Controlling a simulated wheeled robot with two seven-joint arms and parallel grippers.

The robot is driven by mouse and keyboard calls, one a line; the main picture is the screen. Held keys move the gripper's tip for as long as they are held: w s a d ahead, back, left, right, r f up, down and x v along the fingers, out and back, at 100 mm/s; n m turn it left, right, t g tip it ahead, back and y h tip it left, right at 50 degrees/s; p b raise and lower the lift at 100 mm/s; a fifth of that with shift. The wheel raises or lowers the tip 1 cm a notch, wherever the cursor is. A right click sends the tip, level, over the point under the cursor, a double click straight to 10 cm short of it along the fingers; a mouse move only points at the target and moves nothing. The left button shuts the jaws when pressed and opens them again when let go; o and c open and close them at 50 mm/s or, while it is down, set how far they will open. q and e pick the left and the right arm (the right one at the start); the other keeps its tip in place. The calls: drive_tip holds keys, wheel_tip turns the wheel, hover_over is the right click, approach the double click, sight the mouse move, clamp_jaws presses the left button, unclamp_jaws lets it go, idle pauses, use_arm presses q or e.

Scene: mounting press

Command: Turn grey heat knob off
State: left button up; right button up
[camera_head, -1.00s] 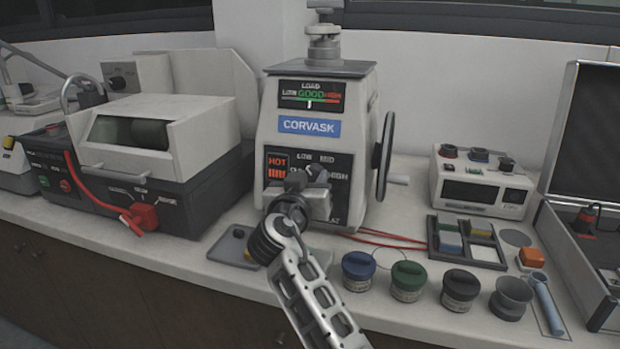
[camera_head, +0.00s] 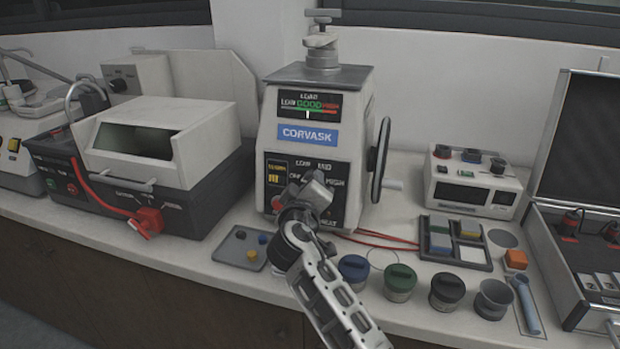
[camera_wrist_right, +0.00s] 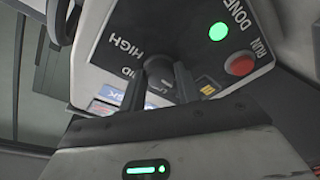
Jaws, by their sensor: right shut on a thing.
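The white CORVASK press (camera_head: 345,115) stands at the middle of the counter. Its front panel has a heat dial with LOW, MID and HIGH marks and a small display (camera_head: 276,173), now lit yellow. My right gripper (camera_head: 312,192) reaches up to the dial and largely covers the knob in the head view. In the right wrist view my right gripper (camera_wrist_right: 160,85) has its two fingers on either side of the dark grey heat knob (camera_wrist_right: 158,68), shut on it. The knob's pointer direction is unclear. My left gripper is not in view.
A red button (camera_wrist_right: 240,64) marked RUN and a lit green lamp (camera_wrist_right: 218,31) marked DONE sit beside the dial. The press's hand wheel (camera_head: 380,160) is on its right. Lidded jars (camera_head: 400,280) and a small grey tray (camera_head: 228,257) stand close to my right arm.

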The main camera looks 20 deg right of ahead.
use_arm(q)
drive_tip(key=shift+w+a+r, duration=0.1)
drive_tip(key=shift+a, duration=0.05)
use_arm(e)
drive_tip(key=shift+n, duration=0.3)
drive_tip(key=o, duration=1)
